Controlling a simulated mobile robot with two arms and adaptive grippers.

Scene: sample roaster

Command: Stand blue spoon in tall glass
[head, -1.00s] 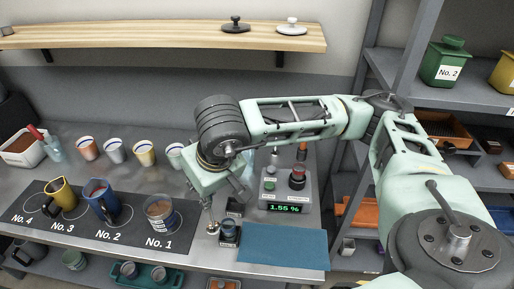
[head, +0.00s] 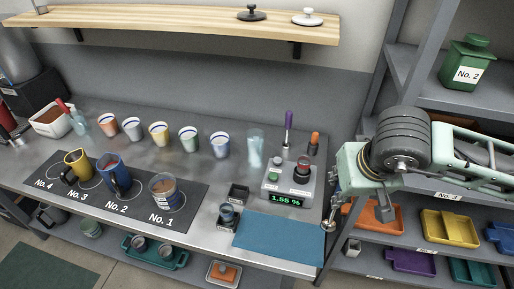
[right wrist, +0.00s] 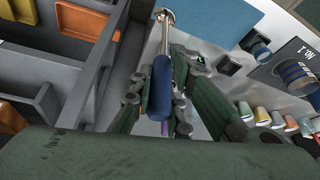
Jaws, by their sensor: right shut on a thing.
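My right gripper (head: 338,202) is shut on the blue spoon, just off the right end of the bench. In the right wrist view the spoon's blue handle (right wrist: 161,90) is between the fingers, and its metal shaft and round end point away from the gripper. In the head view the metal end (head: 328,226) hangs below the fingers; the handle is mostly hidden. The tall glass (head: 255,147), clear and pale blue, stands on the bench behind and left of the scale, well left of my right gripper. My left gripper is not in view.
A blue mat (head: 278,238) lies in front. Several cups stand left of the glass. Shelving with trays (head: 450,228) is on the right.

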